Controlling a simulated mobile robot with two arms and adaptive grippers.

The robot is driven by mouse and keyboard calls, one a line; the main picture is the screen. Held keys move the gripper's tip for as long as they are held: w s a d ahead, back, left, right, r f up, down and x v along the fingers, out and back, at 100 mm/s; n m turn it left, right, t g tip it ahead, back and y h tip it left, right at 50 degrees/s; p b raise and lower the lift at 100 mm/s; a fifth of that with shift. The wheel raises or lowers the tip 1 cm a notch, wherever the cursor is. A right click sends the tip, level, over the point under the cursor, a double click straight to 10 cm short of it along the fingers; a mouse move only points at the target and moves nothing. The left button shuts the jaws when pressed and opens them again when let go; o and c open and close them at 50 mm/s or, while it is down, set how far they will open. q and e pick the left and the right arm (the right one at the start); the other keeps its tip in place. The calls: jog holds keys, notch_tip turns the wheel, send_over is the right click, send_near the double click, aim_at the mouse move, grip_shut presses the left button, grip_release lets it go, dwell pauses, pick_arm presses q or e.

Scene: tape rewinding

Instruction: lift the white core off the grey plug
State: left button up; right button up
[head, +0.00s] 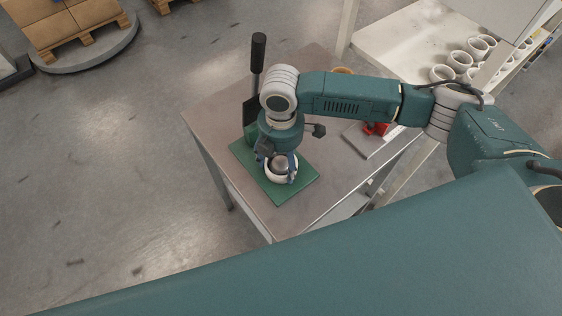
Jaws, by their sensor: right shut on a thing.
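My right gripper (279,165) points down over the green base (299,191) on the metal table. Its fingers are shut on the white core (271,177), a small white ring low over the base. The grey plug (281,161) shows as a rounded grey top inside the ring, partly hidden by the fingers. The core appears to be around the plug; I cannot tell whether its underside is clear of the base. My left gripper is not in view.
A black-handled lever (258,52) stands upright behind the gripper. A red item (376,129) sits on a grey plate at the table's right. Several white rings (459,62) stand on a pale shelf at upper right. The table's front right is bare.

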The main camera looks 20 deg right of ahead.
notch_tip(320, 180, up, 7)
jog(key=shift+w+f+b, duration=0.1)
jog(key=shift+b, duration=0.7)
jog(key=s+d, duration=0.3)
jog(key=s, duration=0.5)
jog(key=s+d+b, duration=0.1)
jog(key=s+d, duration=0.2)
jog(key=s, duration=0.6)
